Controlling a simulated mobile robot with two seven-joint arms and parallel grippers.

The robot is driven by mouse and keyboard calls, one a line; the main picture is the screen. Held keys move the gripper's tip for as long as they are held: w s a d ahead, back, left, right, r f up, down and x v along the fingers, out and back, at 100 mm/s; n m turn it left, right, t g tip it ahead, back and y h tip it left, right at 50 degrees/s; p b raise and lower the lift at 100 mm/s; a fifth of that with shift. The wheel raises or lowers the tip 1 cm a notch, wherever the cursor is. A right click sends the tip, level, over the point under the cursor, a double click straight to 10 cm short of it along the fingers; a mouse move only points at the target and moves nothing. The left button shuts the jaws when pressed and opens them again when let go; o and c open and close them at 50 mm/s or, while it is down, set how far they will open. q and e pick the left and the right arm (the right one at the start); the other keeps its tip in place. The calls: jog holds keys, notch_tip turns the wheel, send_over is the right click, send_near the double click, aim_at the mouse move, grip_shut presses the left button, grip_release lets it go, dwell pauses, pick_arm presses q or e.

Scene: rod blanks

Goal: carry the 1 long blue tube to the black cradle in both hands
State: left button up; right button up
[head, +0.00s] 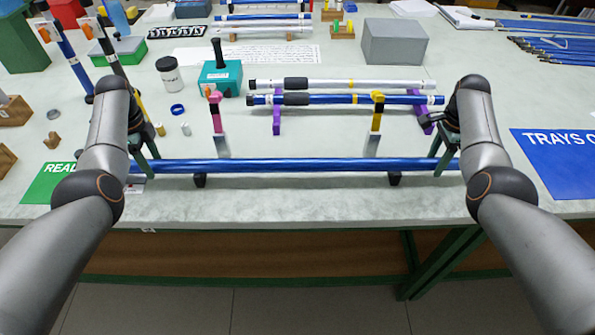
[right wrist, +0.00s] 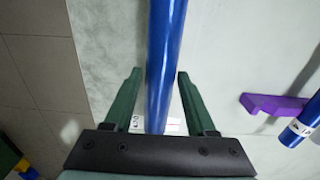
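The long blue tube (head: 295,165) lies level from left to right near the table's front edge; it also shows in the right wrist view (right wrist: 164,60). Two black supports, seemingly the black cradle (head: 394,179), show directly below it. I cannot tell for sure that the tube rests on them. My left gripper (head: 146,166) is at the tube's left end, its fingers apart. My right gripper (head: 440,165) is near the right end. In the right wrist view its open fingers (right wrist: 158,78) stand on both sides of the tube, not clamped.
Just behind the tube stand a pink-topped post (head: 215,110) and a yellow-topped post (head: 376,112). Behind them, a white tube (head: 350,85) and a shorter blue tube (head: 335,99) lie near purple supports (head: 277,122). A teal box (head: 220,80) and grey block (head: 394,42) stand farther back.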

pick_arm(q)
jog(key=shift+o, duration=1.2)
pick_arm(e)
jog(key=shift+o, duration=1.1)
pick_arm(q)
jog(key=shift+r, duration=0.1)
pick_arm(e)
jog(key=shift+r, duration=0.65)
pick_arm(q)
notch_tip(320, 180, up, 12)
pick_arm(e)
notch_tip(320, 180, up, 11)
jog(key=shift+f, duration=0.1)
